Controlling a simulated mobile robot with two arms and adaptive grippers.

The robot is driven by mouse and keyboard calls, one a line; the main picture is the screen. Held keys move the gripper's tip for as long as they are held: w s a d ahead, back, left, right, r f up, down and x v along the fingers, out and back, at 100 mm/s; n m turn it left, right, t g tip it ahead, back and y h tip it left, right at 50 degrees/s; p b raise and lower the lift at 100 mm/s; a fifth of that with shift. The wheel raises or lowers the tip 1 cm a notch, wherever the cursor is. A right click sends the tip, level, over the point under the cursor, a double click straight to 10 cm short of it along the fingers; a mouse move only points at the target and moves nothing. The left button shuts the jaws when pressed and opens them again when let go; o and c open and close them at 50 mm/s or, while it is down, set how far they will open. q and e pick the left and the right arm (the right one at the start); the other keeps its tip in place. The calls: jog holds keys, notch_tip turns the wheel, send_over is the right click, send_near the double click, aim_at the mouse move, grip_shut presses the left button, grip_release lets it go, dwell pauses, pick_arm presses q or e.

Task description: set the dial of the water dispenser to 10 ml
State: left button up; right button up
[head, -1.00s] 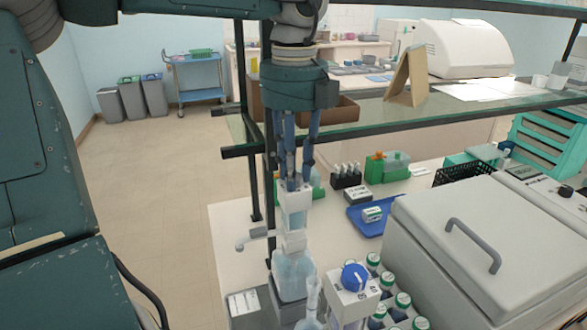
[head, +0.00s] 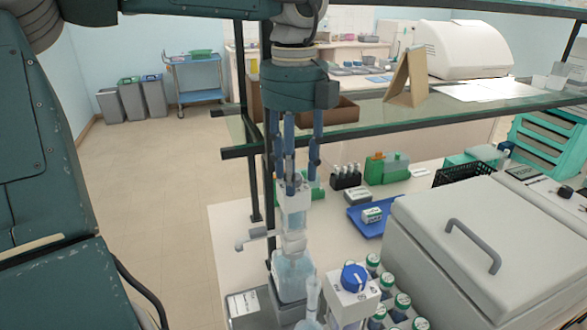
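A bottle-top dispenser with a white head (head: 294,218), a side spout and a clear bluish bottle (head: 293,272) stands on the bench below my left arm. My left gripper (head: 291,188) points straight down at the top of this head, with its fingers spread apart around the top. Whether a finger touches it is hard to tell. The top and any dial there are hidden by the fingers. A second white dispenser head (head: 349,303) with a blue dial (head: 354,278) stands nearer, to the right. Labels do not read, so I cannot tell which holds water. My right gripper is not in view.
Several capped bottles (head: 401,306) stand right of the blue dial. A large grey lidded box (head: 480,245) fills the right. A glass shelf (head: 440,105) with a dark rail runs behind my gripper. A blue tray (head: 366,222) and a bottle rack (head: 346,179) lie farther back.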

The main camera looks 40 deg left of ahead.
pick_arm(q)
notch_tip(320, 180, up, 12)
dwell(0.7)
jog(key=shift+f, duration=0.1)
dwell(0.4)
